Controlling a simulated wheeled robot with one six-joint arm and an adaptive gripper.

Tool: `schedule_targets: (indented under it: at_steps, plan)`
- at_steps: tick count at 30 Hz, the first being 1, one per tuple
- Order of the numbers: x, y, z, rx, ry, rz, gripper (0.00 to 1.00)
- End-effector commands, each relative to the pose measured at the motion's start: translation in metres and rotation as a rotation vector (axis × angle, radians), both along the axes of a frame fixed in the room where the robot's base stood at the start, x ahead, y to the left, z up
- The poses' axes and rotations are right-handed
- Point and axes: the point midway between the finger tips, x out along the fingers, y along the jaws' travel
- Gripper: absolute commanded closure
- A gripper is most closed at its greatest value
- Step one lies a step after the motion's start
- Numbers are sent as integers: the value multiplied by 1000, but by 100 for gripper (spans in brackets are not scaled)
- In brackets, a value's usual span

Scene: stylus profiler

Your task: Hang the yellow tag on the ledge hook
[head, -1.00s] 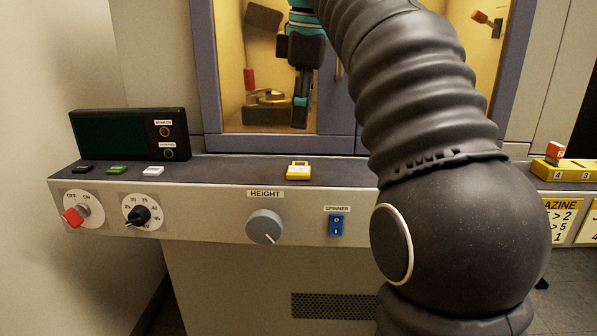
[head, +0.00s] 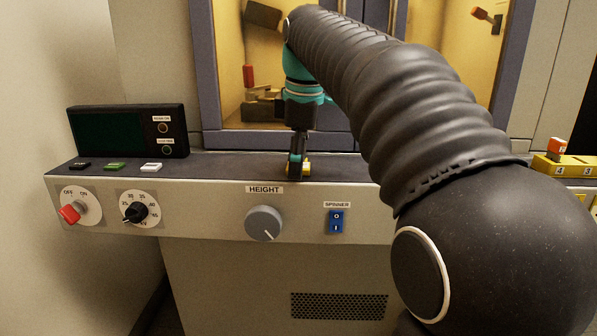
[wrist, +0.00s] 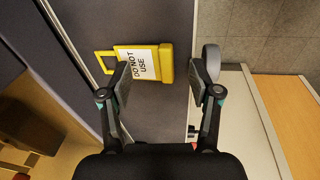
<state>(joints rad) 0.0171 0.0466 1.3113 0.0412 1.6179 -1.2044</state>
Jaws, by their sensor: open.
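The yellow tag lies on the dark ledge of the machine, above the HEIGHT label. In the head view only a bit of the tag (head: 307,169) shows behind my gripper (head: 297,173). The wrist view shows its white "DO NOT USE" face, its thick yellow end (wrist: 167,63) and its open yellow loop at the left. My gripper (wrist: 162,75) is open, with one finger over the white face and the other beyond the thick end. I cannot tell whether the fingers are above the tag or down beside it. I cannot make out the ledge hook.
A grey HEIGHT knob (head: 264,223) and a blue spinner switch (head: 336,222) are on the front panel below. A black display box (head: 128,132) stands at the ledge's left, behind small buttons. A yellow magazine block (head: 565,168) is at the right. The chamber window frame (head: 240,141) rises behind.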

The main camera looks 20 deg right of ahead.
Motion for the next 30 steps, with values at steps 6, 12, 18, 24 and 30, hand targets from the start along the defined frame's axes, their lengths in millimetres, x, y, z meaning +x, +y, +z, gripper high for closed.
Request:
schedule_targets:
  at_steps: [6,12,18,24,30]
  plan:
    - [1,0,-3,0,-1,0,37]
    - [1,0,-3,0,0,0,70]
    - [1,0,-4,0,1,0,99]
    - [1,0,-4,0,2,-1,100]
    - [1,0,-5,-1,4,-1,100]
